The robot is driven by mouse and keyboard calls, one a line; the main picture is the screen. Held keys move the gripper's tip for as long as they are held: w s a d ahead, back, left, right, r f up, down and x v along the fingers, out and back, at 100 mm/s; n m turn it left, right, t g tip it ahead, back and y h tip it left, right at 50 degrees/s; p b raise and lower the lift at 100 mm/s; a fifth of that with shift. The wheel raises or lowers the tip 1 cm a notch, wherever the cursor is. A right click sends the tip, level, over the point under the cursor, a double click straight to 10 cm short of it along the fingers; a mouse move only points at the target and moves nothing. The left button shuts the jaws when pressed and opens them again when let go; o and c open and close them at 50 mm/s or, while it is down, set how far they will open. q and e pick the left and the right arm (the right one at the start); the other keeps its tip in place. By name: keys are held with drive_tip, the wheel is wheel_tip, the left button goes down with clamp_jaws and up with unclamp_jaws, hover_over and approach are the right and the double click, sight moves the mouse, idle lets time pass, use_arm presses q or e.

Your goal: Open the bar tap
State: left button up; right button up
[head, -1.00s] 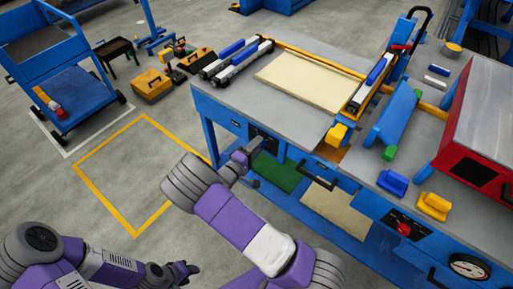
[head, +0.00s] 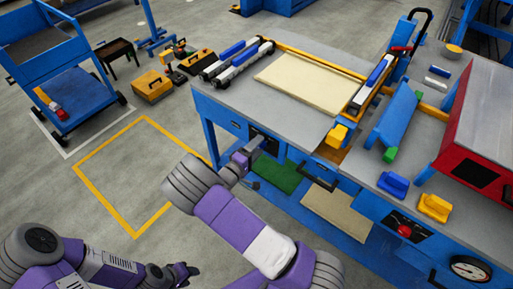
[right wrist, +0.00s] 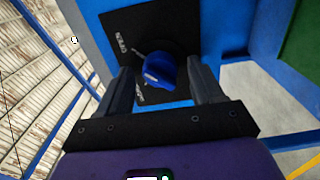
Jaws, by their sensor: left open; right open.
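The bar tap's blue knob (right wrist: 163,70) sits on a black plate (right wrist: 168,28) with white lettering, fixed to the blue bench front. In the right wrist view, my right gripper (right wrist: 160,76) is open, with one finger on each side of the knob. I cannot tell whether either finger touches it. In the head view, my right gripper (head: 256,147) is at the bench front below the tabletop, and it hides the knob there. My left gripper (head: 188,271) is open and empty over the floor at the lower left, away from the bench.
The blue bench has a grey top (head: 235,95) bearing a beige panel (head: 310,82). A black drawer handle (head: 318,178) and a red knob (head: 404,230) are farther right on its front. A blue cart (head: 55,80) stands at far left. The yellow-marked floor (head: 140,180) is clear.

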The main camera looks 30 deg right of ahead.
drive_tip(key=p+v, duration=0.1)
drive_tip(key=v, duration=0.6)
drive_tip(key=shift+a, duration=0.25)
drive_tip(key=shift+s+p, duration=0.15)
drive_tip(key=shift+p, duration=0.15)
drive_tip(key=s+d+f+g+y+p, duration=0.1)
drive_tip(key=s+d+f+g+y, duration=0.3)
drive_tip(key=s+f+g, duration=0.6)
drive_tip(key=s+a+f+m+g+y+p, duration=0.1)
drive_tip(key=s+a+f+y, duration=0.2)
drive_tip(key=s, duration=0.3)
drive_tip(key=s+a+f+m+g+y, duration=0.1)
drive_tip(key=s+a+f+y, duration=0.2)
drive_tip(key=s+y, duration=0.15)
drive_tip(key=s+a+m+y+p, duration=0.2)
drive_tip(key=s+a+y, duration=0.25)
drive_tip(key=a, duration=0.25)
drive_tip(key=w+a+r+m+t+y+p, duration=0.1)
drive_tip(key=w+a+r+m+t+y, duration=0.1)
drive_tip(key=w+a+m+t+y, duration=0.1)
drive_tip(key=shift+w+a+r+t+y, duration=0.2)
drive_tip(key=shift+w+a+t+y, duration=0.2)
drive_tip(key=shift+w+t+y, duration=0.75)
